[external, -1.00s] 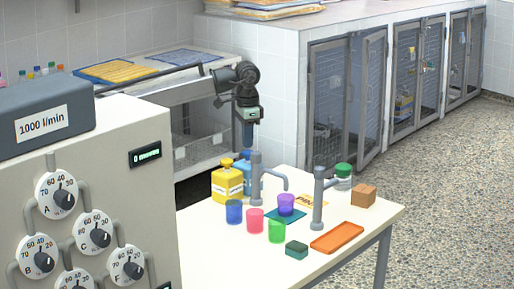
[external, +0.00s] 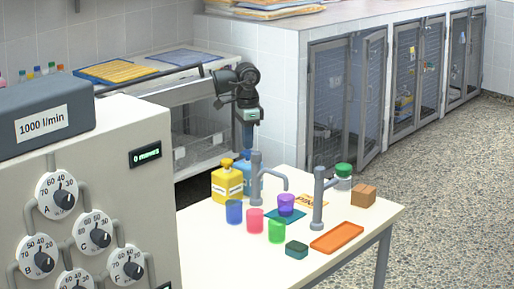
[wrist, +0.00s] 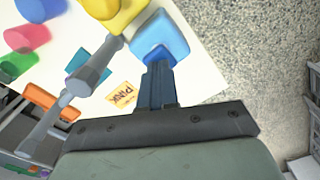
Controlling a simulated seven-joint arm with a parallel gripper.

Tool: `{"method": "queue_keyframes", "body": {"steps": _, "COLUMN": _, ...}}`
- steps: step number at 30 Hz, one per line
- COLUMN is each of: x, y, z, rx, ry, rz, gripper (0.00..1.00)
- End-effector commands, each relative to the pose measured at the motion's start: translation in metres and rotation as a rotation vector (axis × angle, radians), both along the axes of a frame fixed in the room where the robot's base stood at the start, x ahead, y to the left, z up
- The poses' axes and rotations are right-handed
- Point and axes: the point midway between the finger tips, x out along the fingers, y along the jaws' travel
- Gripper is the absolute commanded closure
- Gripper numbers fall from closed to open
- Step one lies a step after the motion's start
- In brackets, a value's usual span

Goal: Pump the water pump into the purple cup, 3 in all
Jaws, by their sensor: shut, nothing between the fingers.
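A blue pump bottle (external: 250,179) stands at the back left of the white table, partly hidden by a yellow pump bottle (external: 227,184). My gripper (external: 248,147) points straight down over the blue bottle's top, its fingers closed and empty. In the wrist view my fingertips (wrist: 157,68) overlap the blue bottle's top (wrist: 160,38); I cannot tell whether they touch it. I cannot read the bottle labels.
Two grey taps (external: 256,180) (external: 318,200) rise near the cup. Blue (external: 234,211), pink (external: 255,220) and green (external: 277,230) cups stand in front. An orange tray (external: 337,237), teal block (external: 297,250), brown block (external: 363,195) and green-lidded jar (external: 343,177) are also there.

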Motion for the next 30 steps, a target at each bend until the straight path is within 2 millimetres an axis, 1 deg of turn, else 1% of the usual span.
{"method": "queue_keyframes", "body": {"steps": 24, "x": 0.0, "y": 0.0, "z": -0.023, "rx": 0.001, "ry": 0.0, "rz": 0.0, "gripper": 1.0}}
{"method": "queue_keyframes", "body": {"steps": 30, "x": 0.0, "y": 0.0, "z": -0.024, "rx": 0.001, "ry": 0.0, "rz": 0.0, "gripper": 1.0}}
